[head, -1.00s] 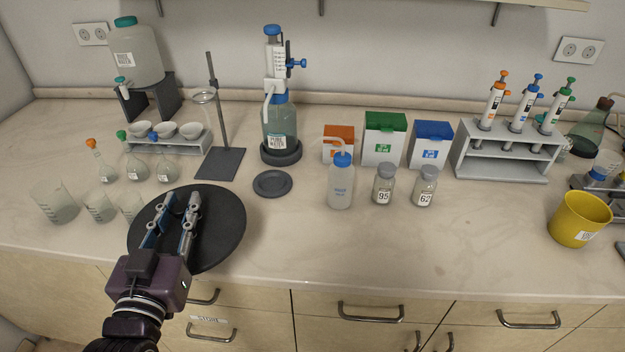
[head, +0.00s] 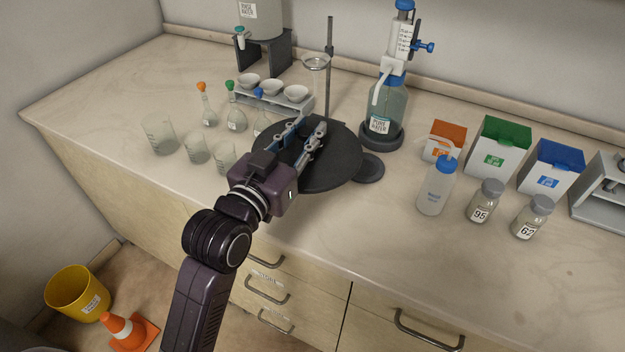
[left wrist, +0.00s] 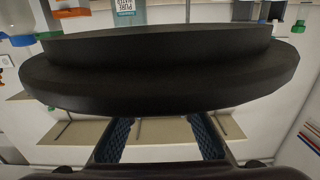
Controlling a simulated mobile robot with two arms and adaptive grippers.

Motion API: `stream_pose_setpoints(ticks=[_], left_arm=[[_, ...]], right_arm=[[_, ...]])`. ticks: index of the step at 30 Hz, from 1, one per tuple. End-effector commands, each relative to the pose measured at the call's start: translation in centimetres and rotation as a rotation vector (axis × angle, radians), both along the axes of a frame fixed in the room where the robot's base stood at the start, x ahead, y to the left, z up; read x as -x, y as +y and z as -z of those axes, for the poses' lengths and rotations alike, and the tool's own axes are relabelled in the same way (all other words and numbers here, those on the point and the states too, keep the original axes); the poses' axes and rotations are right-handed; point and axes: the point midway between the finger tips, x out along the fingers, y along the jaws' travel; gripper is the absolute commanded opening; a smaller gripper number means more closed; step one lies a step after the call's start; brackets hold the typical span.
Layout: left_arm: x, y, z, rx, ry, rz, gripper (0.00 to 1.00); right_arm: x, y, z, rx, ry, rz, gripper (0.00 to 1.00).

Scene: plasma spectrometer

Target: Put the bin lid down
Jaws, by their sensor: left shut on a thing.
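The lid, a wide round black disc (head: 338,160), is in my left gripper (head: 311,124). In the head view it overlaps the counter in front of the grey stand, hiding most of the stand's base. It seems to be above the counter, but the gap under it cannot be judged. In the left wrist view the lid (left wrist: 160,80) fills the upper middle with a stepped rim, and the two blue-padded fingers (left wrist: 165,140) reach up to it. A yellow bin (head: 77,292) with a white label stands on the floor at lower left. My right gripper is not in view.
Glass beakers (head: 158,135) and flasks stand left of the lid. A small dark disc (head: 369,168) and the pure water bottle (head: 385,110) are close on its right. An orange cone (head: 128,332) is beside the bin. The counter's left end (head: 85,105) is clear.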

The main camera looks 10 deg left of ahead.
Motion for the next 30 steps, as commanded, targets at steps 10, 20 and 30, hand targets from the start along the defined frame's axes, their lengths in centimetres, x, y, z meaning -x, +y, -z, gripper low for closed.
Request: stream_pose_setpoints(ticks=[10,20,30], left_arm=[[0.0,0.0,7.7,0.0,-0.001,0.0,0.0],[0.0,0.0,11.5,0.0,0.0,0.0,0.0],[0.0,0.0,12.5,0.001,-0.004,0.0,0.0]], right_arm=[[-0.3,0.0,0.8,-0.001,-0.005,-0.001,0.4],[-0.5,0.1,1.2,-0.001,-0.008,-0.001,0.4],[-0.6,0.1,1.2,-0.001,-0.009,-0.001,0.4]])
